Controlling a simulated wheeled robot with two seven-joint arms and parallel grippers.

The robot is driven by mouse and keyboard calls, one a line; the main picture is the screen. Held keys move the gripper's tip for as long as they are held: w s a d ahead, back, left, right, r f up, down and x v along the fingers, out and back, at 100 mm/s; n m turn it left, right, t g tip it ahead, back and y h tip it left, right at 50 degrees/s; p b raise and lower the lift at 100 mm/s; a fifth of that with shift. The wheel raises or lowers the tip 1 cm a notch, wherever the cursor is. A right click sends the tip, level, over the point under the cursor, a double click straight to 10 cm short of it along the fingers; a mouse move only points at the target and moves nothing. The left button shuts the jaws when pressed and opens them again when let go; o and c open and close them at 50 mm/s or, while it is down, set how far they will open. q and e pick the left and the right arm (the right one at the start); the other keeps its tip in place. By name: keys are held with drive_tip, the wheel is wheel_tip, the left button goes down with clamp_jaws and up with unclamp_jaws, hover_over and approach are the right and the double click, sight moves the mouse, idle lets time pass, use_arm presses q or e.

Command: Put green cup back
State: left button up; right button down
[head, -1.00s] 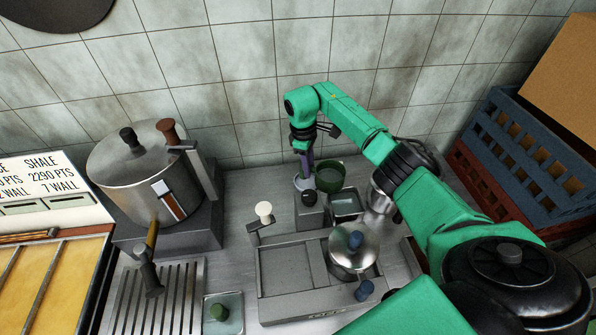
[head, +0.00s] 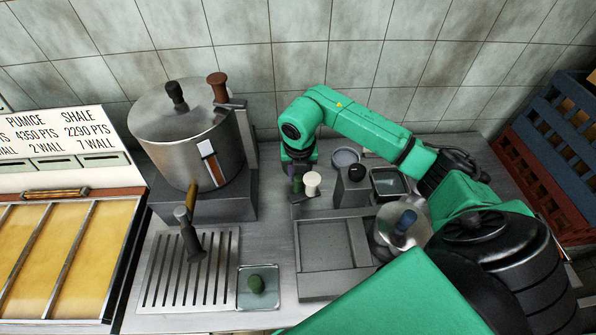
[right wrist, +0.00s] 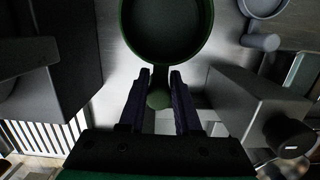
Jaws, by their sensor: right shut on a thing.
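The green cup (right wrist: 165,30) is a round, open, dark green vessel with a handle, at the top of the right wrist view. My right gripper (right wrist: 160,80) is shut on its handle, whose rounded end shows between the purple fingers. In the head view my right gripper (head: 298,168) is at the back of the counter, right of the large steel pot. There the arm hides most of the cup; only a small dark green part shows below the jaws. My left gripper is not in view.
The large steel pot (head: 187,135) stands on a grey block. A grey box with a black knob (head: 356,174), a round grey cup (head: 345,157) and a square glass dish (head: 390,182) are right of the gripper. A slatted grate (head: 160,270) and green-knobbed glass square (head: 258,298) lie in front.

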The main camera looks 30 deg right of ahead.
drive_tip(key=shift+f+b, duration=0.15)
drive_tip(key=shift+b, duration=0.25)
wheel_tip(320, 180, down, 6)
drive_tip(key=b, duration=0.5)
drive_tip(key=shift+f+b, duration=0.3)
drive_tip(key=shift+b, duration=0.1)
drive_tip(key=c, duration=0.5)
unclamp_jaws()
drive_tip(key=shift+r, duration=0.45)
drive_tip(key=r, duration=0.4)
drive_tip(key=s+r+b, duration=0.1)
drive_tip(key=r, duration=0.4)
drive_tip(key=a+r, duration=0.1)
drive_tip(key=r, duration=0.3)
drive_tip(key=shift+s+r+b, duration=0.25)
drive_tip(key=shift+s+b, duration=0.15)
